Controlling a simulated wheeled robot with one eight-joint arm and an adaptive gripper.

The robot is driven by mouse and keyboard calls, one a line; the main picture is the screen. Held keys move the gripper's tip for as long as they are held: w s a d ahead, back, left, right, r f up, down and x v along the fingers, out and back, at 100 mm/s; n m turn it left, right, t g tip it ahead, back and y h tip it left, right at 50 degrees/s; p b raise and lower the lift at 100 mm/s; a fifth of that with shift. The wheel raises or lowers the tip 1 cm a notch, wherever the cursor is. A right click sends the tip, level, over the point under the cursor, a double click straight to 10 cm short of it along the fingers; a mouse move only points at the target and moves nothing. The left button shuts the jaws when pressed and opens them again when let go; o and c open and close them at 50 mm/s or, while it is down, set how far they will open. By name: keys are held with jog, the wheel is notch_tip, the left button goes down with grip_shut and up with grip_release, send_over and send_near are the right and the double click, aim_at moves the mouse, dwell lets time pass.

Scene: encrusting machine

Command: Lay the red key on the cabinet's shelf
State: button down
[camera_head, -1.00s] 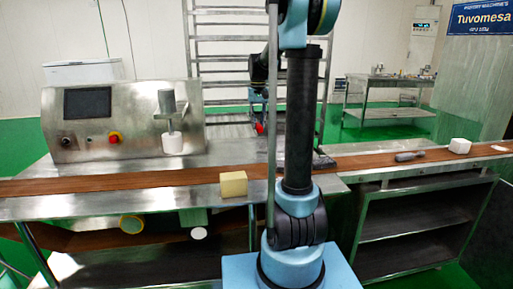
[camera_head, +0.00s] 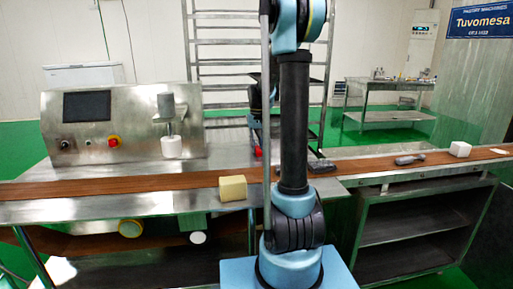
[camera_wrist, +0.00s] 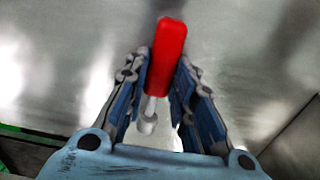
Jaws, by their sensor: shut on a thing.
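The red key (camera_wrist: 166,50) shows in the wrist view, with a red handle pointing away from me and a grey metal shank towards my palm. My gripper (camera_wrist: 163,68) is shut on it, one blue-lined finger on each side. In the head view my gripper is mostly hidden behind my arm, and a bit of the red key (camera_head: 258,152) shows above the metal table, behind the belt. A steel cabinet (camera_head: 345,262) with open shelves stands at the right under the belt; its shelf (camera_head: 415,239) looks bare where visible.
A brown belt (camera_head: 110,189) runs across the tables. A cream block (camera_head: 233,188), a dark tool (camera_head: 409,159) and a white block (camera_head: 460,149) are on or beside it. The encrusting machine (camera_head: 120,125) stands left, a tall rack (camera_head: 215,62) behind.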

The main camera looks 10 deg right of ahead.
jog(key=c, duration=1.3)
grip_release()
jog(key=shift+c, duration=0.2)
